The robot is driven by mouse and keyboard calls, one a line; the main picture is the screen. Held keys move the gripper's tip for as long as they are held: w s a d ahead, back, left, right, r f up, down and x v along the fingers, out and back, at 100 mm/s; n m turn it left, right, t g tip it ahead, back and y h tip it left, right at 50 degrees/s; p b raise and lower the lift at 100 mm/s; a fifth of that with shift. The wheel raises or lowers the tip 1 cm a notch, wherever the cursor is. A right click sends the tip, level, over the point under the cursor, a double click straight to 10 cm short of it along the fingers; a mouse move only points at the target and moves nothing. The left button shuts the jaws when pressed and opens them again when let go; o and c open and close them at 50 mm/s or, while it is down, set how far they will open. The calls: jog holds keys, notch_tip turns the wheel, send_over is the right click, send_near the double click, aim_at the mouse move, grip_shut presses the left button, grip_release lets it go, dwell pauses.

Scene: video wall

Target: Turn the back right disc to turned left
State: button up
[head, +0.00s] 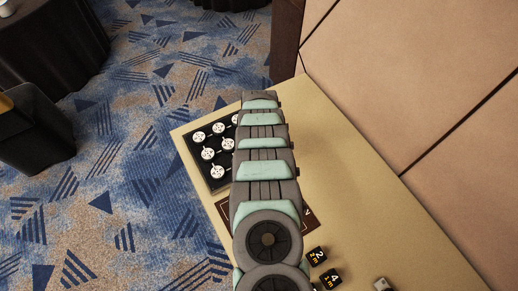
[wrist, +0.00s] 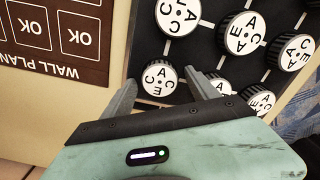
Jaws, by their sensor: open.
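A black panel (head: 190,158) with several round discs lies at the left edge of the table in the head view. My arm covers its right side, so I cannot tell for sure which disc is the back right one. In the wrist view the discs have white faces with black letters and dark ribbed sides. My gripper (wrist: 163,84) is open, its two fingers apart on either side of one disc (wrist: 160,79) near the panel's left edge. I cannot tell whether they touch it. The head view hides my gripper behind the arm.
Neighbouring discs (wrist: 243,33) stand close to the right finger. A brown sign (wrist: 62,30) lies beside the panel. Black number blocks (head: 316,255) and a small grey item (head: 383,285) lie on the beige table (head: 365,210). A panelled wall (head: 420,85) borders its right side.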

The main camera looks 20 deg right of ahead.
notch_tip(320, 180, up, 11)
jog(key=shift+f+p, duration=0.15)
jog(key=shift+p, duration=0.15)
dwell(0.8)
